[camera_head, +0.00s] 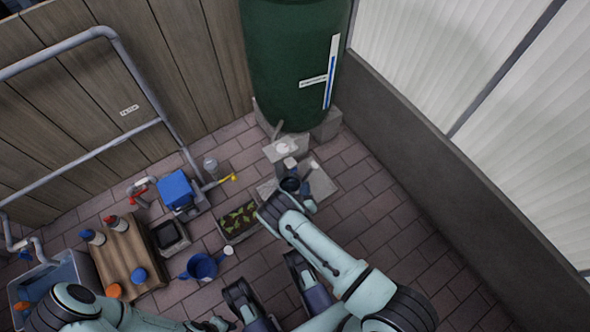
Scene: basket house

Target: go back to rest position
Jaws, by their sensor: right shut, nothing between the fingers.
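My right arm reaches up from the bottom right. Its gripper (290,166) is over the pale stone blocks in front of the green barrel, shut and with nothing seen in it. It looks small and dark from above, and I cannot tell its exact height over the blocks. My left arm comes in at the bottom left and runs along the lower edge. The part near its end (212,324) is cut by the edge, so the state of its fingers is unclear.
A green barrel (294,60) stands on blocks (286,148) at the back. A planter (239,219), a blue bucket (201,267), a blue box (176,189), a wooden crate (124,249) with bottles and a grey bin (72,274) stand left. Brick floor (400,225) is open at right, beside a low wall (465,190).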

